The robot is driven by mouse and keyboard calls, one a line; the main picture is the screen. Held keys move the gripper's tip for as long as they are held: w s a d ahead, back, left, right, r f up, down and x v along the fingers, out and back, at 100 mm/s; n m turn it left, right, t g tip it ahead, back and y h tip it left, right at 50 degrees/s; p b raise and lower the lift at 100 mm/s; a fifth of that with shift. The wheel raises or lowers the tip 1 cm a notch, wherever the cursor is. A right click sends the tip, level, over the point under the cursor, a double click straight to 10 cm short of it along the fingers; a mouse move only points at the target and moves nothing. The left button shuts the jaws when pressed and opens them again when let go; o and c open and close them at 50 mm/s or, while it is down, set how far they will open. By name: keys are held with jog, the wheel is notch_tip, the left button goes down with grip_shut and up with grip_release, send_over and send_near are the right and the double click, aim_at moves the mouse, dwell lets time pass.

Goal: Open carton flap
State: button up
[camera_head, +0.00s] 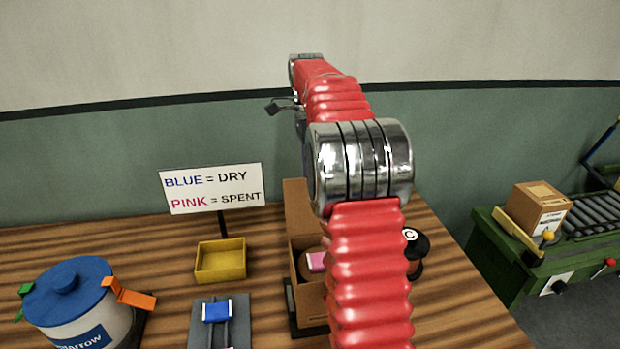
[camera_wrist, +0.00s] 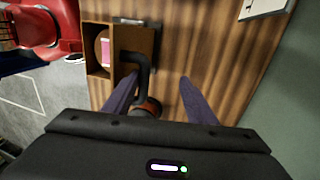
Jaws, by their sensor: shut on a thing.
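A brown carton (camera_head: 312,302) stands on the wooden table, partly hidden behind my arm. A pink-and-white piece (camera_head: 317,262) shows inside. The carton also shows at upper left in the wrist view (camera_wrist: 88,62). My gripper (camera_wrist: 160,78) is high over the table, with its fingers apart. A dark hook-shaped thing (camera_wrist: 143,70) with a brown-orange end shows between them and seems held. It overlaps the carton in view; I cannot tell whether they touch.
A blue-lidded pot (camera_head: 75,305), a yellow tray (camera_head: 221,263) and a grey stand with a blue piece (camera_head: 217,312) are left of the carton. A sign (camera_head: 212,188) stands behind. Another carton (camera_head: 535,208) sits on a green conveyor (camera_head: 500,265).

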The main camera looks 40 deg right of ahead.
jog(key=v, duration=0.6)
jog(key=shift+w+d+r, duration=0.1)
jog(key=shift+r, duration=0.25)
jog(key=shift+c, duration=0.2)
jog(key=shift+r, duration=0.25)
